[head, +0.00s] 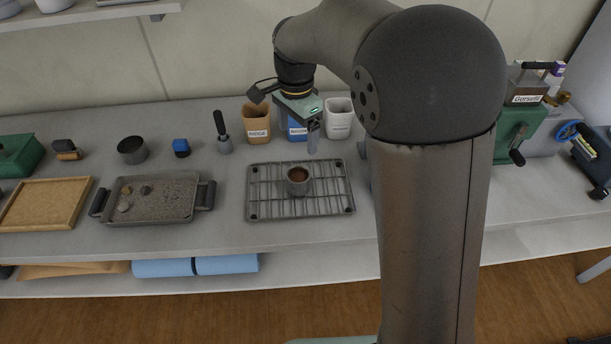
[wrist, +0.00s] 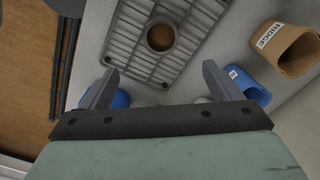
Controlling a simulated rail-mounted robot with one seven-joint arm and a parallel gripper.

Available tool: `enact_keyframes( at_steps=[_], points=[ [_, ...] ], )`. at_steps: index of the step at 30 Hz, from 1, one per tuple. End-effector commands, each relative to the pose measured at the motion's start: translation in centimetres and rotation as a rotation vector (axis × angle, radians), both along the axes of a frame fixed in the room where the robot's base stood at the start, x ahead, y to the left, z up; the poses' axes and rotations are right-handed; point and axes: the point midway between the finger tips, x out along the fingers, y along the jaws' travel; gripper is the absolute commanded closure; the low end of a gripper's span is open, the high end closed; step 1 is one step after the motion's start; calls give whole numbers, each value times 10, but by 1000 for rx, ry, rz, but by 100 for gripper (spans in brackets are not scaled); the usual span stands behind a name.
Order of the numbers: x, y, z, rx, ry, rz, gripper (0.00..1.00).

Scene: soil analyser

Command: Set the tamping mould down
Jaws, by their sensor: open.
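A small grey cylindrical mould (head: 298,182) holding brown soil stands upright on the wire rack (head: 262,214), near its middle. It also shows in the wrist view (wrist: 161,38), as a round brown top on the rack (wrist: 127,49). I take this cup to be the tamping mould. My gripper (head: 313,140) is above the bench at the rack's back edge, apart from the mould. In the wrist view its two fingers (wrist: 157,88) are spread wide with nothing between them.
Behind the rack stand a tan RIDGE cup (head: 257,130), a blue cup (head: 297,133) partly hidden by my gripper, and a white cup (head: 339,125). A soil tray (head: 150,211) lies left of the rack. A green machine (head: 511,128) stands at right.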

Motion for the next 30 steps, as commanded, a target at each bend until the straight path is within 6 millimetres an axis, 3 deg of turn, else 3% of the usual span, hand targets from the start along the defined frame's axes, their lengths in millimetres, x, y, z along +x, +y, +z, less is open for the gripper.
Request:
enact_keyframes(
  at_steps=[12, 20, 30],
  points=[
    [-1, -1, -85, -1, 3, 1, 15],
    [0, -1, -105, 0, 1, 2, 15],
    [1, -1, -149, 0, 2, 1, 15]
  ],
)
